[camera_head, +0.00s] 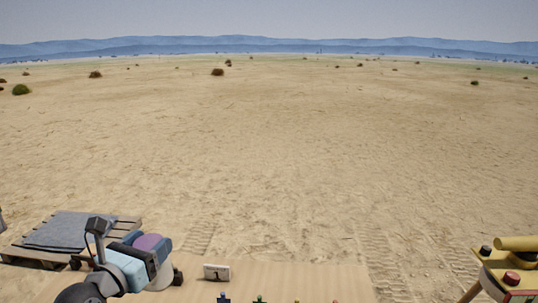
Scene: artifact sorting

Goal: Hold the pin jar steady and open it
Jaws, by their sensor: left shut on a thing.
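My left gripper (177,275) is low in the head view, left of centre, over the near table. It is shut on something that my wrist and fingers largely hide. A round purple surface (149,242) shows just behind the gripper; it may be the top of the pin jar, but I cannot tell for sure. I cannot make out whether a lid is on or off. My right gripper is not in view.
A pallet with a grey cloth (68,231) lies left. A stand (510,268) with a yellow cylinder is right. Open desert lies beyond.

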